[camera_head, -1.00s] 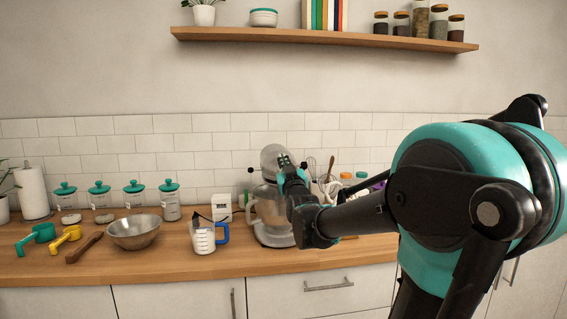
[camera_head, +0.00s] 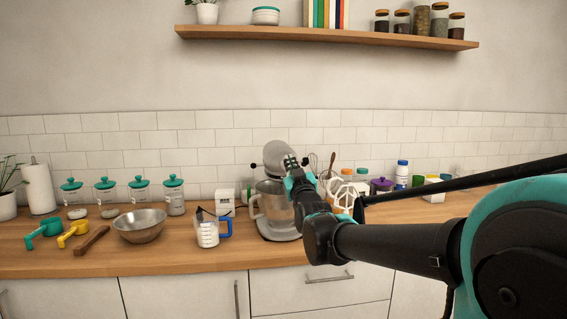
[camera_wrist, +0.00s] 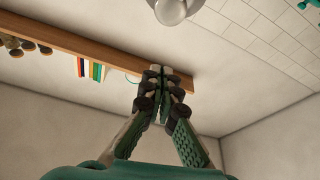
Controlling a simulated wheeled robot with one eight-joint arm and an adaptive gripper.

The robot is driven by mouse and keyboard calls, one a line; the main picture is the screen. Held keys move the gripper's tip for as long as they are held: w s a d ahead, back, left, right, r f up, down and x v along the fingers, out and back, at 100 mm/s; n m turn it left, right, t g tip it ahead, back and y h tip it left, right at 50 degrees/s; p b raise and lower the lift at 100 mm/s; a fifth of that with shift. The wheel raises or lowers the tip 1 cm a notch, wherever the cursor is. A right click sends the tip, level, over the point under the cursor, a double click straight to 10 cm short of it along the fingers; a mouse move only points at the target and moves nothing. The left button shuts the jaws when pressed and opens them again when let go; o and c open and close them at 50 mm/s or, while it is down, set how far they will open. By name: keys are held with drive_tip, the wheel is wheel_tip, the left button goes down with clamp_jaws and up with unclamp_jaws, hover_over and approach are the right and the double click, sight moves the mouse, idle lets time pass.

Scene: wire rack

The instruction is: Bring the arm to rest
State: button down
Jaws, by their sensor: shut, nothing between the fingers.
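My gripper (camera_head: 291,165) is in front of the stand mixer (camera_head: 274,205) in the head view, raised above the counter (camera_head: 180,258). My dark and teal arm reaches in from the right edge, over the right part of the counter. In the wrist view my gripper (camera_wrist: 163,80) has its fingertips together with nothing between them. The wall shelf (camera_wrist: 75,43) shows beyond the fingers there, tilted in the picture. How far the gripper is from the mixer is hard to tell.
Bottles and tubs, including a blue-capped bottle (camera_head: 402,172), stand behind my arm. A shelf (camera_head: 330,36) with jars and books hangs above.

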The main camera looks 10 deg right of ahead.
drive_tip(key=s+d+f+m+g, duration=0.1)
drive_tip(key=s+f+g, duration=0.3)
drive_tip(key=f, duration=0.9)
drive_tip(key=s+d+f+g, duration=0.1)
drive_tip(key=s+f+g, duration=0.3)
drive_tip(key=f, duration=0.9)
drive_tip(key=s+d+f+m+g+h, duration=0.1)
drive_tip(key=s+d+f+m+g, duration=0.1)
drive_tip(key=s+f+g, duration=0.7)
drive_tip(key=s+f, duration=0.8)
drive_tip(key=shift+d+h, duration=0.25)
drive_tip(key=shift+h, duration=0.05)
